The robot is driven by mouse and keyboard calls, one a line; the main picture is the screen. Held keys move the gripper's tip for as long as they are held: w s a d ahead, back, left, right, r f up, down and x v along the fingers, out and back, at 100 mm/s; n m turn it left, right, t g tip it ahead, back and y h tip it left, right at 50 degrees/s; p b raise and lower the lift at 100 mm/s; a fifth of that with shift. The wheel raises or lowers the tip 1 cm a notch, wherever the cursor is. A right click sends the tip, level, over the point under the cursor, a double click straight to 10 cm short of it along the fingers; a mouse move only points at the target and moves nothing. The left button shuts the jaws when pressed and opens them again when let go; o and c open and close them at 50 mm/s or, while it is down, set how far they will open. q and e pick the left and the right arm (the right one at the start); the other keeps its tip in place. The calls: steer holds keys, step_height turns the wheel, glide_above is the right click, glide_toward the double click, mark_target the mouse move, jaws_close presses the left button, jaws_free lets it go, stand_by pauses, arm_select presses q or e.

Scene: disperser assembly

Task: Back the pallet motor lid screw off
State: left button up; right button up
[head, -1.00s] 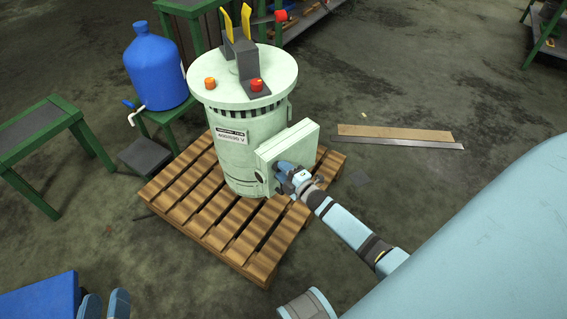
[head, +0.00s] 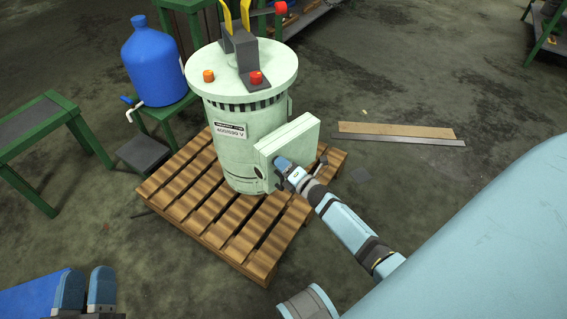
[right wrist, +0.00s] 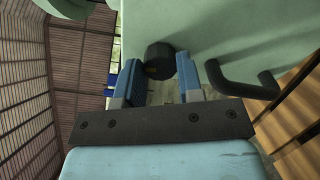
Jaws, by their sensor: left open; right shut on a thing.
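The pale green motor (head: 232,150) stands upright on the wooden pallet (head: 200,215). A square lid box (head: 295,135) sticks out from its side. My right gripper (head: 278,166) is at the lower part of this box and hides the screw in the head view. In the right wrist view, a dark, many-sided screw head (right wrist: 160,60) sits at the pale green face, between the blue fingertips of my right gripper (right wrist: 158,82), which is shut on it. My left gripper (head: 87,288) is open and empty at the lower left, away from the motor.
A dark handle (right wrist: 245,80) stands beside the screw. A blue bottle (head: 153,65) sits on a green stand left of the motor. Planks (head: 395,132) lie on the floor at right.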

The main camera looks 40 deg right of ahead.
arm_select(q)
steer(key=shift+w+r, duration=0.1)
stand_by(0.3)
arm_select(e)
steer(key=o, duration=0.7)
steer(key=shift+c, duration=0.2)
steer(key=shift+o, duration=1.3)
arm_select(q)
steer(key=shift+f, duration=0.25)
steer(key=shift+w+a+f+g+y+p, duration=0.1)
steer(key=shift+a+f+g+y+p, duration=0.3)
steer(key=shift+f, duration=0.4)
steer(key=shift+s+a+f+g+y+p, duration=0.1)
steer(key=shift+a+f+g+y+p, duration=0.2)
steer(key=shift+f+p, duration=0.35)
steer(key=shift+w+a+f+g+y+p, duration=0.1)
steer(key=shift+a+f+g+y+p, duration=0.2)
steer(key=shift+f, duration=0.65)
arm_select(e)
steer(key=s+d, duration=0.1)
steer(key=s, duration=1.2)
steer(key=shift+s+d, duration=0.3)
steer(key=shift+s, duration=0.05)
